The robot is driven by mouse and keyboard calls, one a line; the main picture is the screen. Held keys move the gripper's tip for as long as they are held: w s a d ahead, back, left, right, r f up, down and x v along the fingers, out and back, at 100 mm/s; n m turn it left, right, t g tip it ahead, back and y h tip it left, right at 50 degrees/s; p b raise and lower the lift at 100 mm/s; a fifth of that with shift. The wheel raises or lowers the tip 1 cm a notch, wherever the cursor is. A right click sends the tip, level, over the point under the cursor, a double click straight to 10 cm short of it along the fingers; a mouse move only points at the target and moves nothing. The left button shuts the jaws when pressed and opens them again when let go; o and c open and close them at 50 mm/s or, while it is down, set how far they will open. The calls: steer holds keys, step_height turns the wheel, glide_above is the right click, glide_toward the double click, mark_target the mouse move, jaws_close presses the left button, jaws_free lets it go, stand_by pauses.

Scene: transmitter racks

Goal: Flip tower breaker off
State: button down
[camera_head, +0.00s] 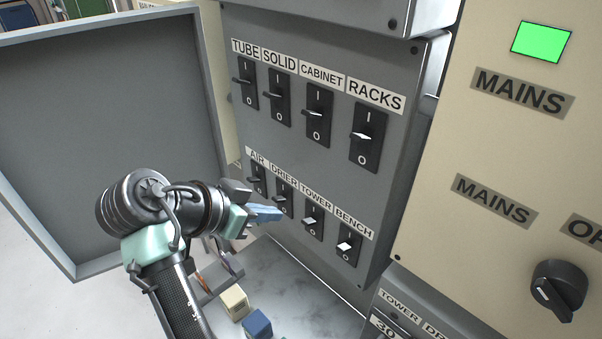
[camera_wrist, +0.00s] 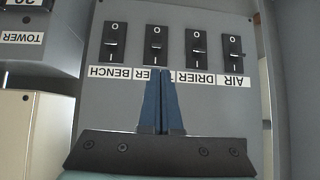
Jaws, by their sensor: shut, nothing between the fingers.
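The tower breaker (camera_head: 312,223) is a black switch with a pale lever in the lower row of the grey panel, between the drier and bench breakers. It shows I at the top and O at the bottom; I cannot tell which way its lever is set. In the wrist view, where the panel appears upside down, the tower breaker (camera_wrist: 156,43) is just beyond my fingertips. My gripper (camera_head: 280,214) has blue fingers, shut and empty, pointing at the lower row. In the wrist view its fingers (camera_wrist: 163,84) cover part of the tower label. I see no clear contact with the lever.
The drier breaker (camera_head: 283,198) and bench breaker (camera_head: 346,245) flank the tower one closely. An open grey door (camera_head: 100,110) stands left of the panel. A cream mains cabinet (camera_head: 500,150) is at right. Small blocks (camera_head: 235,302) lie on the surface below.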

mark_target(309, 222)
steer(key=shift+w+r+g+p, duration=0.2)
steer(key=shift+r+g+p, duration=0.1)
steer(key=shift+r+p, duration=0.1)
steer(key=shift+s, duration=0.1)
steer(key=shift+d, duration=0.1)
steer(key=p+x, duration=0.3)
steer(key=x, duration=0.7)
steer(key=shift+d, duration=0.1)
steer(key=shift+f+h+b, duration=0.15)
steer(key=shift+h+b, duration=0.15)
steer(key=shift+b, duration=0.15)
steer(key=shift+s+b, duration=0.1)
steer(key=shift+b, duration=0.2)
steer(key=shift+s+a+f+t+h+b, duration=0.15)
steer(key=shift+t+h+b, duration=0.25)
steer(key=shift+b, duration=0.65)
steer(key=shift+s+a+f+t+h+b, duration=0.1)
steer(key=shift+a+f+t+h+b, duration=0.2)
steer(key=shift+b, duration=0.7)
